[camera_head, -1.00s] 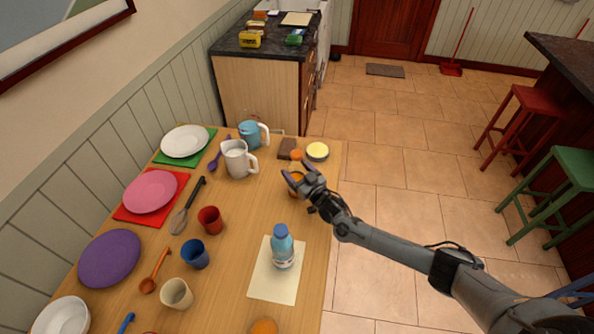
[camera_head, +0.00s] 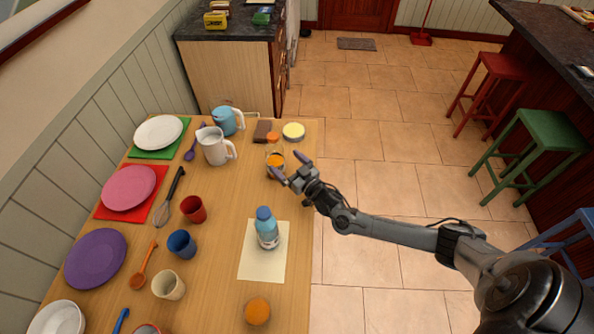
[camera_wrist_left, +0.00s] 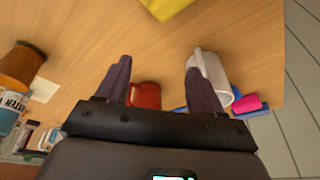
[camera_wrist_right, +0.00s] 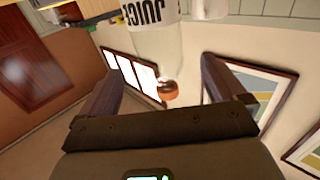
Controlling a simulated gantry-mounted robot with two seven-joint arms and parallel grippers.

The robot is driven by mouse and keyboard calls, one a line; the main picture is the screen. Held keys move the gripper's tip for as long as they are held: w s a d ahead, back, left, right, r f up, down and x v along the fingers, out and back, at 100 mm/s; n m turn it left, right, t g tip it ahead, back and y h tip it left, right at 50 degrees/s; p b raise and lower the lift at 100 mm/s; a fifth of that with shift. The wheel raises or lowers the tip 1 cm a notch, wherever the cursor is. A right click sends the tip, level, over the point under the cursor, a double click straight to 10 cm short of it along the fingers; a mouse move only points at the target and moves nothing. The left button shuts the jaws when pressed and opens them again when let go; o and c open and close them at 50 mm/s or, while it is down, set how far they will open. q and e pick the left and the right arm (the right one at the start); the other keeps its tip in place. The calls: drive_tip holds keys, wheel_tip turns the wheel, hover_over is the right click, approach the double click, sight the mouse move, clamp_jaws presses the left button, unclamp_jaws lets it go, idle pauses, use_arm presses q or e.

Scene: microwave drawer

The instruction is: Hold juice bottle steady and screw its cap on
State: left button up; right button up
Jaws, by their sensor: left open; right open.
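The juice bottle (camera_head: 275,161), clear with orange contents, stands upright near the table's far right edge, with an orange cap (camera_head: 273,138) at its top. In the right wrist view its "JUICE" label (camera_wrist_right: 150,12) and the orange cap (camera_wrist_right: 167,88) show, upside down. Whether the cap is fully seated cannot be told. My right gripper (camera_head: 288,166) is open at the bottle's right side, its fingers pointing at it; the bottle lies ahead between the fingers in the wrist view. My left gripper (camera_wrist_left: 160,82) is open and empty over the table, outside the head view.
A blue-capped water bottle (camera_head: 267,231) stands on a cream mat (camera_head: 262,265), with an orange round thing (camera_head: 258,311) nearer. A white pitcher (camera_head: 213,147), blue pitcher (camera_head: 226,121), brown block (camera_head: 263,131) and yellow-topped round thing (camera_head: 293,131) stand close to the juice bottle. Cups and plates fill the left.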

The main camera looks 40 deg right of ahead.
drive_tip(key=shift+s+a+p, duration=0.2)
drive_tip(key=shift+s+p, duration=0.1)
drive_tip(key=shift+s, duration=2.2)
